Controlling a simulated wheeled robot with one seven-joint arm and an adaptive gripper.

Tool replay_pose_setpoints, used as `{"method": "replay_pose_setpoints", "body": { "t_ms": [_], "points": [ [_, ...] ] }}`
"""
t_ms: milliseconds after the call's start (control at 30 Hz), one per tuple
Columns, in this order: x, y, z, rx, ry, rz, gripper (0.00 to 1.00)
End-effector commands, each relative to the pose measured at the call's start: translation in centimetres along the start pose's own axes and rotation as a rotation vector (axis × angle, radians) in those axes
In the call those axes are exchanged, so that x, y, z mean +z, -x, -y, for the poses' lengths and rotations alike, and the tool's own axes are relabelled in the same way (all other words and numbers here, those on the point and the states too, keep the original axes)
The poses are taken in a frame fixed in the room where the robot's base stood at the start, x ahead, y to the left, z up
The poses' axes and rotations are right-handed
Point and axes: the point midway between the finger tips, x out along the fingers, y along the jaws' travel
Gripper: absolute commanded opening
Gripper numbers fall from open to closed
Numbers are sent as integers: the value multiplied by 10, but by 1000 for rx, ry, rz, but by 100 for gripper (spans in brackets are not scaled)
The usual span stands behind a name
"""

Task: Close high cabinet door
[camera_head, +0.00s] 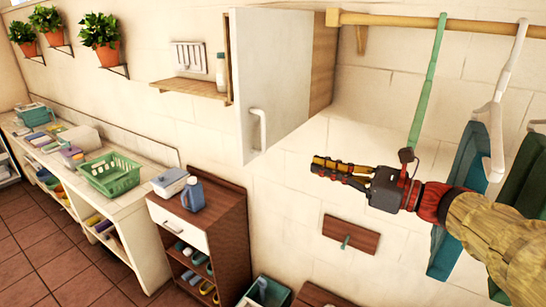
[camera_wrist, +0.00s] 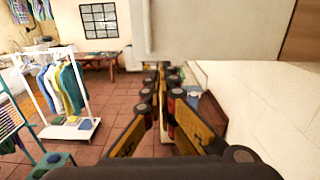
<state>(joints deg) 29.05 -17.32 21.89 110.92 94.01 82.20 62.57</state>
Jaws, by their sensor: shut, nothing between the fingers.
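The high cabinet (camera_head: 322,65) hangs on the wall in the head view. Its white door (camera_head: 280,65) stands partly open, swung out from the right side, with a pale handle (camera_head: 262,125) low near its free left edge. In the wrist view the door (camera_wrist: 205,30) fills the top centre, with the handle (camera_wrist: 148,25) at its left. My gripper (camera_head: 315,165) is shut and empty, to the right of and below the door in the head view, fingers pointing left. The fingers also show in the wrist view (camera_wrist: 163,75). I see no contact with the door. The cabinet's inside is mostly hidden.
A wooden rail (camera_head: 440,22) with hangers and teal cloths (camera_head: 460,200) is at the right, close to my arm. A small shelf (camera_head: 190,88) sits left of the cabinet. A brown stand (camera_head: 215,235) is below it. A long counter (camera_head: 125,205) runs along the left.

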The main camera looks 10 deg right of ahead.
Motion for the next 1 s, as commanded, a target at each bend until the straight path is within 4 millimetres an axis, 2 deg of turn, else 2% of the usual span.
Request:
{"method": "replay_pose_setpoints", "body": {
  "t_ms": [133,267,800,1000],
  "points": [
    [0,-4,-1,4,-31,-1,0],
    [0,-18,-2,6,-31,-2,0],
    [-1,-115,-2,7,-31,-4,0],
    [-1,-135,-1,3,-29,-4,0]
  ]
}}
